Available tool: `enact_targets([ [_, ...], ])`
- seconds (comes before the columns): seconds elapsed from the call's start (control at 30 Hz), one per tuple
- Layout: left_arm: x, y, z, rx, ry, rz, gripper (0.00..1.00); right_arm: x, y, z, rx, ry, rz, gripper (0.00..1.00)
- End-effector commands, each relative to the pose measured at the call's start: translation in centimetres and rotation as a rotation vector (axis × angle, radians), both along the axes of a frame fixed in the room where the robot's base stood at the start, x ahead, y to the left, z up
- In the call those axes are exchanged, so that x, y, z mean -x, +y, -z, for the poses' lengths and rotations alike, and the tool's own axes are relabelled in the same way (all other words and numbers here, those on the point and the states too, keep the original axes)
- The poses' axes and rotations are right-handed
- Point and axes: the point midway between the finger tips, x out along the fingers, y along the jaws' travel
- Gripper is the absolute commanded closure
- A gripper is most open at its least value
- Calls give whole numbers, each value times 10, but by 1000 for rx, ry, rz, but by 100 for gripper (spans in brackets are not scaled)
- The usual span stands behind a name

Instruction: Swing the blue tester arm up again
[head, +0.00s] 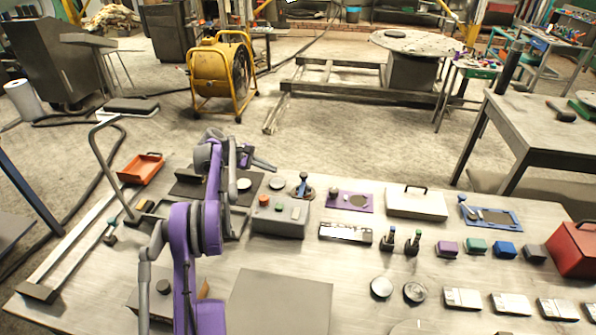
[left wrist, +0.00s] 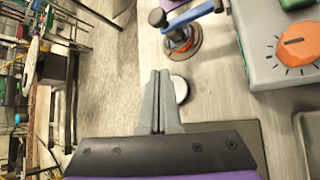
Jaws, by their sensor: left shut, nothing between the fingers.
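The blue tester arm (head: 304,189) stands at the back edge of the workbench, on a round base with a dark knob. In the left wrist view the blue arm (left wrist: 193,14) crosses above a round metal base with an orange-red ring, and a black knob shows at its left end. How far it is raised, I cannot tell. My left gripper (head: 272,167) is to the left of the tester in the head view. In the left wrist view its fingers (left wrist: 159,74) are shut together, empty and apart from the tester. My right gripper is not in view.
A grey control box (head: 279,218) with an orange dial (left wrist: 294,41) stands just in front of the tester. A white disc (left wrist: 180,88) lies beside my fingertips. A purple plate (head: 340,200) lies right of the tester. Open floor lies behind the bench.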

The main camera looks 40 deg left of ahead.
Motion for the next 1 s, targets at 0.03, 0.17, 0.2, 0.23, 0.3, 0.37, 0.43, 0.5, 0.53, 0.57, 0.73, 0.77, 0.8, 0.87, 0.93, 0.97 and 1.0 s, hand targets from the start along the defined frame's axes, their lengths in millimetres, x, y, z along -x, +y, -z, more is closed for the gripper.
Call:
enact_targets([
  [0.03, 1, 5, 2, 9, -2, -8, 100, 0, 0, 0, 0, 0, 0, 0],
  [0.17, 2, 8, 3, 17, -3, -13, 100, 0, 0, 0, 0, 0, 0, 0],
  [0.2, 2, 8, 3, 17, -3, -13, 100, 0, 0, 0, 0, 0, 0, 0],
  [0.23, 2, 7, 3, 17, -3, -13, 100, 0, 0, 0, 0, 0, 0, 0],
  [0.3, 2, 7, 3, 16, -3, -12, 100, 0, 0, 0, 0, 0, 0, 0],
  [0.37, 2, 7, 3, 16, -3, -12, 100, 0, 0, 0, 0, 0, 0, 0],
  [0.43, 2, 7, 3, 15, -3, -12, 100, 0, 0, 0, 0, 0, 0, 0],
  [0.5, 0, 6, 5, 15, -2, -11, 100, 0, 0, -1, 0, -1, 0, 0],
  [0.53, -2, 5, 6, 15, -3, -11, 100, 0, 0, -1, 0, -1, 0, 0],
  [0.57, -4, 3, 8, 15, -4, -11, 100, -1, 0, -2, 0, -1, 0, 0],
  [0.73, -23, -10, 24, 16, -4, -9, 100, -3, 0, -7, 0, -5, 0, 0],
  [0.77, -27, -13, 28, 16, -4, -9, 100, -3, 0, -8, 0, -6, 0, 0],
  [0.8, -33, -17, 33, 15, -4, -8, 100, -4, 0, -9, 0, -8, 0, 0],
  [0.87, -42, -22, 41, 15, -4, -8, 100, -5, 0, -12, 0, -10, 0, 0],
  [0.93, -52, -29, 51, 15, -4, -8, 100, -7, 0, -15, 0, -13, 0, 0],
  [0.97, -56, -32, 55, 14, -5, -9, 100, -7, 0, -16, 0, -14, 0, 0],
  [1.0, -61, -35, 60, 14, -4, -9, 100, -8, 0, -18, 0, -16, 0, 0],
])
